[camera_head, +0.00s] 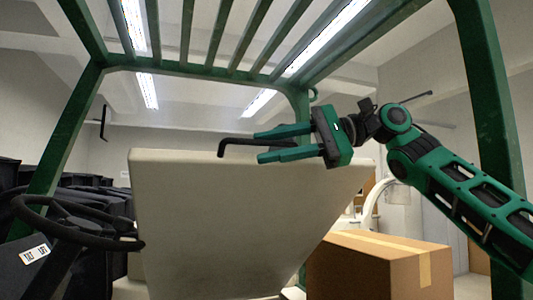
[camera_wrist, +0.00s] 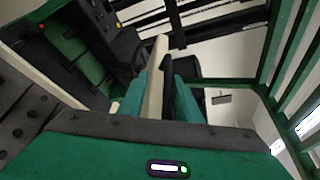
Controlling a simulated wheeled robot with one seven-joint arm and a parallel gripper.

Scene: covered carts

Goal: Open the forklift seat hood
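The seat hood (camera_head: 235,220) is the large beige panel in the middle of the head view. It stands steeply raised, its top edge level with my gripper. My gripper (camera_head: 257,146) is at that top edge, pointing left, with its two green fingers apart. A thin black bent bar (camera_head: 236,141) runs between the fingers. In the wrist view the hood's beige edge (camera_wrist: 155,80) and a black strip show between the fingers (camera_wrist: 162,92). I cannot tell whether the fingers touch either one.
The green overhead cage (camera_head: 190,67) and its posts frame the space around my arm. A steering wheel (camera_head: 70,225) is at the left. A cardboard box (camera_head: 375,265) stands behind at the lower right. Dark bags or covered items are at the far left.

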